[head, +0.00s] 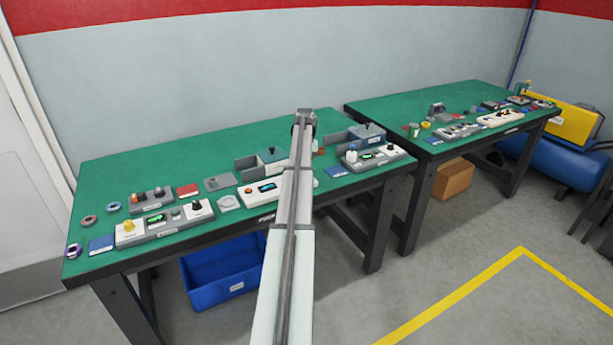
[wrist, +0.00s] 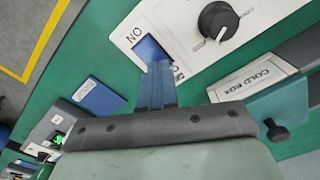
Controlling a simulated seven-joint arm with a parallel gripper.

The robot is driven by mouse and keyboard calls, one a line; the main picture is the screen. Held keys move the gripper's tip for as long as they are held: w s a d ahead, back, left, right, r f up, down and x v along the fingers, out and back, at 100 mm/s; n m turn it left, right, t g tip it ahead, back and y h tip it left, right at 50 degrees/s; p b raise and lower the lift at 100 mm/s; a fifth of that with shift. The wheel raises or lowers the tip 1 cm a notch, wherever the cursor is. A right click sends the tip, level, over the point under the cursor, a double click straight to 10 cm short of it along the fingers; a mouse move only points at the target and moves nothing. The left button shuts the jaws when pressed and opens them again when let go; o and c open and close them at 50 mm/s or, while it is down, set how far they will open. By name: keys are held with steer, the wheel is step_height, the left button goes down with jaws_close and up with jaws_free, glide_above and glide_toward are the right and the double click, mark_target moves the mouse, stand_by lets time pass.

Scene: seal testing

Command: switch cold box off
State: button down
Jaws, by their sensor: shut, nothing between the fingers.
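In the wrist view a white control panel (wrist: 185,30) carries a blue rocker-like switch (wrist: 150,47) with an upside-down ON mark beside one end. A second mark at its other end is mostly hidden by my fingers. A black knob (wrist: 217,21) stands on the same panel. My gripper (wrist: 157,66) is shut and empty, its tips overlapping the lower end of the blue switch; whether they touch it I cannot tell. The COLD BOX label (wrist: 247,82) lies on a grey edge beside the panel. In the head view my arm hides my fingertips and part of the white panel (head: 258,198).
A blue card (wrist: 98,96) and another panel with a green display (wrist: 57,139) lie nearby. A small black knob (wrist: 277,133) sticks out from a teal-grey box close to my gripper. The green bench (head: 120,170) holds several other devices; a blue bin (head: 222,276) is below.

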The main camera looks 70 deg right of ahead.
steer(key=shift+f, duration=0.4)
steer(key=shift+r, duration=0.15)
stand_by(0.4)
steer(key=shift+r, duration=3.35)
